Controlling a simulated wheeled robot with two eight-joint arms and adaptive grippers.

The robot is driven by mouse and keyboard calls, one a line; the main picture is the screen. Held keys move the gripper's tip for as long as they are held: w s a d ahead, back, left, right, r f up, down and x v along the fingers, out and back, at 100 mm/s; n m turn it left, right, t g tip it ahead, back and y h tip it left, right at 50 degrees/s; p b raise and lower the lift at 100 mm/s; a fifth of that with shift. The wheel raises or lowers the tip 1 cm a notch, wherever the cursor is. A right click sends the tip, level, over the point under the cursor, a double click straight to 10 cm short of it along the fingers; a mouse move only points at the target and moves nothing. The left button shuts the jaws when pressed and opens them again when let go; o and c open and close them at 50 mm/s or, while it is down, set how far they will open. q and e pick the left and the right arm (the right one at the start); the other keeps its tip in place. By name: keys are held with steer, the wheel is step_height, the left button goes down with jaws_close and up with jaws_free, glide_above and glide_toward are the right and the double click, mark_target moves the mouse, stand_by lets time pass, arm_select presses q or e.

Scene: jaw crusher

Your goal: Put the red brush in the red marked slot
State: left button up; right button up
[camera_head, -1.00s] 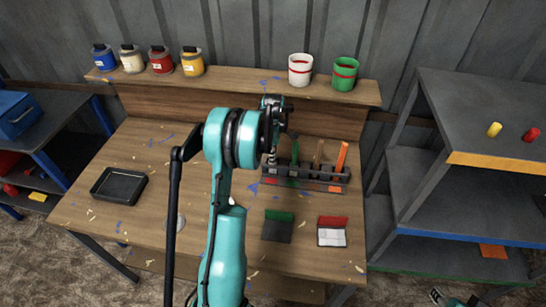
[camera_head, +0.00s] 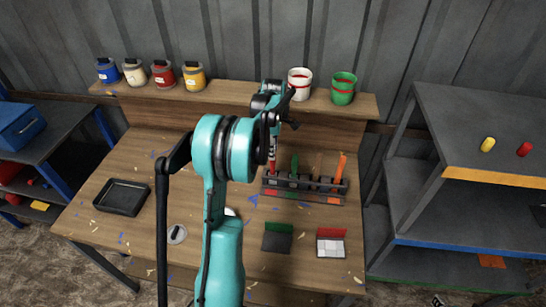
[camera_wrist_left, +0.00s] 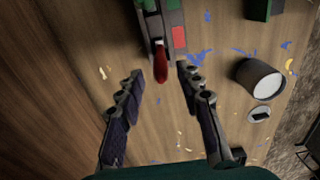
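The dark slotted rack (camera_head: 312,195) stands at the back right of the table, with a red mark (camera_wrist_left: 180,37) at its left end. The red brush (camera_head: 271,167) stands upright at that end, apparently in the red-marked slot; its lower end is hard to see. Its red handle (camera_wrist_left: 160,62) also shows in the left wrist view. My left gripper (camera_head: 273,140) is above the brush. In the left wrist view my left gripper (camera_wrist_left: 161,74) has its fingers spread wide on either side of the handle tip, with clear gaps. My right gripper does not show.
Green and orange brushes (camera_head: 340,168) stand in the rack. Red and green cards (camera_head: 331,243) lie before it. A black tray (camera_head: 121,197) is at left, and a white cup (camera_wrist_left: 260,78) stands on the table. Paint jars and two cups (camera_head: 343,88) line the shelf behind.

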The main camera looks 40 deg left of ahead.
arm_select(q)
steer(key=shift+d+r, duration=0.15)
steer(key=shift+r, duration=0.75)
steer(key=s+d+r+m+t, duration=0.2)
steer(key=s+d+r+m, duration=0.25)
steer(key=d, duration=0.35)
steer(key=s+d+r+m+t, duration=0.1)
steer(key=s+d+r+m, duration=0.2)
steer(key=d+r+m, duration=0.4)
steer(key=s+d+f+m+t, duration=0.4)
steer(key=s+d+f+m, duration=0.1)
steer(key=s+d+m, duration=0.7)
steer(key=shift+s+d+f, duration=0.15)
steer(key=shift+s+d, duration=0.4)
steer(key=shift+d, duration=0.35)
